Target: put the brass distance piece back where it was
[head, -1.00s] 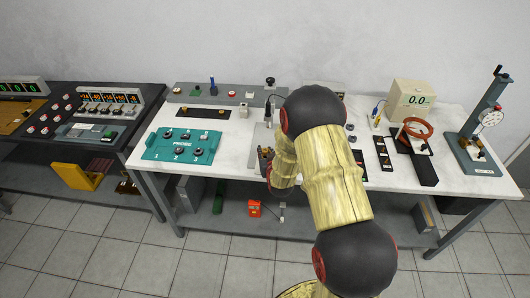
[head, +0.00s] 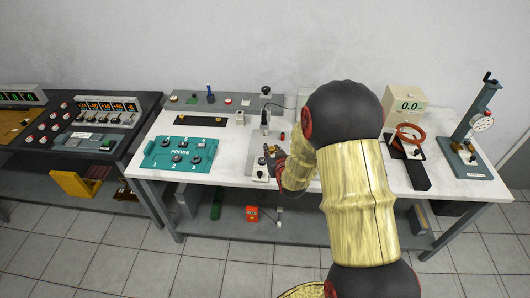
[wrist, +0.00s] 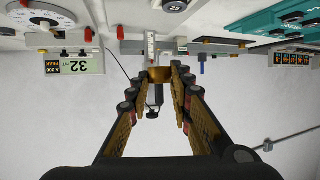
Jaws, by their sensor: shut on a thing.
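My gripper (head: 272,154) is over the middle of the white bench, at the grey gap fixture (head: 258,165). In the wrist view my gripper (wrist: 160,80) is shut on a small brass distance piece (wrist: 160,74), held between the fingertips. A dark cylinder shows just beyond the piece, and an upright scale (wrist: 151,45) is in line with it. In the head view the piece is small and partly covered by the fingers. I cannot tell whether it touches the fixture.
A teal probe tray (head: 180,153) and a black strip (head: 200,121) lie to the left. A ring coil (head: 410,133) and a dial gauge stand (head: 472,130) are to the right. My arm hides the bench right of the fixture.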

